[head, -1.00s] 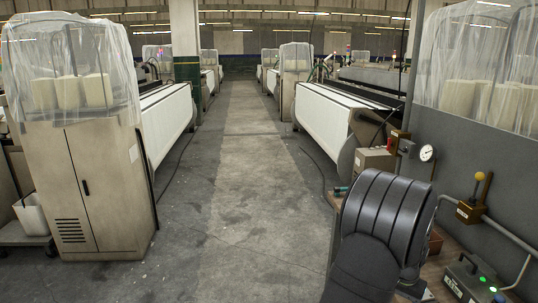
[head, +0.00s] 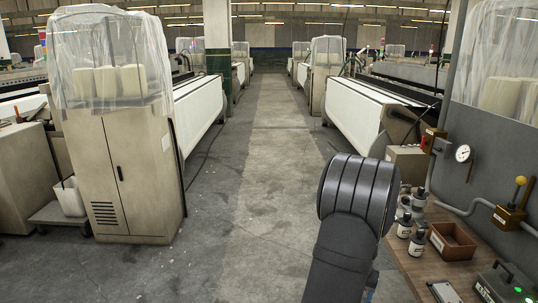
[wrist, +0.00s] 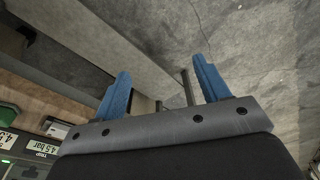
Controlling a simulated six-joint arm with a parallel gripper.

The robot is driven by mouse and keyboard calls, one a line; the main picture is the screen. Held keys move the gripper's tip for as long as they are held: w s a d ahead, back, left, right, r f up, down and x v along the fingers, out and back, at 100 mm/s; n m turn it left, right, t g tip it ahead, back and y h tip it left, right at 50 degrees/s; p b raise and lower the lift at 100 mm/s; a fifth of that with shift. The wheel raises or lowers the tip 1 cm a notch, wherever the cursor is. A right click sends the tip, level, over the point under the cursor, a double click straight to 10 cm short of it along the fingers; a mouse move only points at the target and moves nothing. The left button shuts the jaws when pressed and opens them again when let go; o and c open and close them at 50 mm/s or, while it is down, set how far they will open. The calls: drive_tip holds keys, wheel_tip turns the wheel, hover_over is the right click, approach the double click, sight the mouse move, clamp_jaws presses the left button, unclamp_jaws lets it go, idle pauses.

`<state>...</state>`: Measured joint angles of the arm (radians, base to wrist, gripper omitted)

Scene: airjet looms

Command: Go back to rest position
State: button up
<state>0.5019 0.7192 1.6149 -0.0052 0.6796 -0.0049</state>
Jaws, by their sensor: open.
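My gripper (wrist: 160,88) shows in the wrist view with its two blue fingers spread apart and nothing between them. Beyond the fingers are the grey concrete floor and a pale beam-like edge.
On the bench are several small bottles (head: 417,243), a brown open box (head: 452,242) and a black device with green lights (head: 508,287). A gauge (head: 463,153) and a yellow-knobbed lever (head: 520,181) are beside it. A cabinet (head: 129,170) stands left. The aisle (head: 270,150) is clear.

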drive_tip(key=w+a+f+n, duration=0.2)
drive_tip(key=a+f+n, duration=0.1)
drive_tip(key=a, duration=1.3)
drive_tip(key=shift+a+f, duration=0.15)
drive_tip(key=shift+a, duration=0.15)
drive_tip(key=shift+o, duration=0.4)
